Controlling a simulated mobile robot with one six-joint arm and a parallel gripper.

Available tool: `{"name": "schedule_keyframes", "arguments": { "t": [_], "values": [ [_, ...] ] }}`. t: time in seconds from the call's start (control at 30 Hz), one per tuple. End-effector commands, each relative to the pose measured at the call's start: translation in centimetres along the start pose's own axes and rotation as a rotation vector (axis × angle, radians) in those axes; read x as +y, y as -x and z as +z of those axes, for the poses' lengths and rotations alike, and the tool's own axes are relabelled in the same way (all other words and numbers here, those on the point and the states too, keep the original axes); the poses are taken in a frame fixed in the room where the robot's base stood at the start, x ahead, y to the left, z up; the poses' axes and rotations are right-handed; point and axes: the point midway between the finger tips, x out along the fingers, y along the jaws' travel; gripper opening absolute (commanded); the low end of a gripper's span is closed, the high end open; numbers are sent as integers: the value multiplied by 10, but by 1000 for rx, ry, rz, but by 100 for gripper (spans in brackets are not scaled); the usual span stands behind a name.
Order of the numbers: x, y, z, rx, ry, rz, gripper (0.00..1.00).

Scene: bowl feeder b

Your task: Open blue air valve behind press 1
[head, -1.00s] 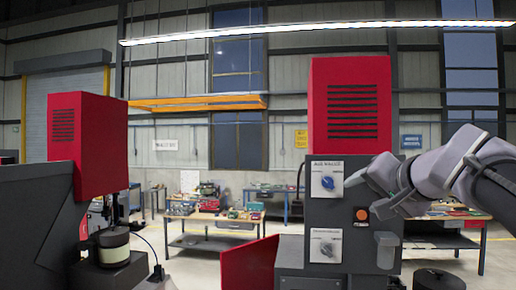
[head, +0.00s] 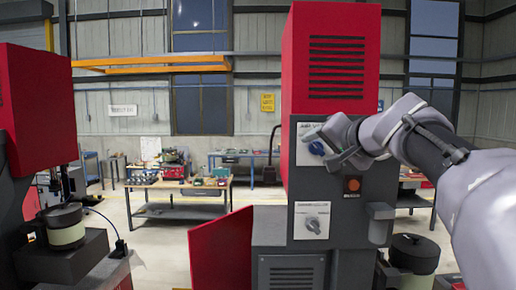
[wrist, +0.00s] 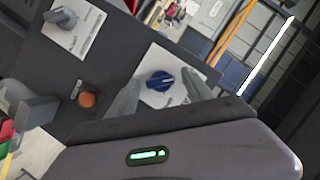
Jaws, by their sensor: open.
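The blue air valve knob (head: 317,147) sits on a white plate on the upper front of the dark grey press panel. In the wrist view the blue knob (wrist: 160,81) lies between my two fingers, with its white plate behind it. My gripper (head: 327,150) is open in front of the plate, and its fingers partly cover the plate and label in the head view. In the wrist view my gripper (wrist: 162,86) has a finger on each side of the knob. I cannot tell whether either finger touches it.
Below is an orange button (head: 352,185) and a grey knob on a white plate (head: 312,220). A red slanted panel (head: 222,250) stands left of the press. Another red machine (head: 38,110) is at far left. Workbenches (head: 180,190) stand behind, with open floor between.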

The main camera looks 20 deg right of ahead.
Motion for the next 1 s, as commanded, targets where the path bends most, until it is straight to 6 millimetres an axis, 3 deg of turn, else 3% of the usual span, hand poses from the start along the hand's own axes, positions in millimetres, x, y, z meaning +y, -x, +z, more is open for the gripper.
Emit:
{"name": "schedule_keyframes", "arguments": {
  "t": [0.2, 0.5, 1.0],
  "values": [
    [0, 0, 0, 0, 0, 0, 59],
    [0, 0, 0, 0, 0, 0, 1],
    [5, -1, 2, 3, -141, -60, 0]
  ]
}}
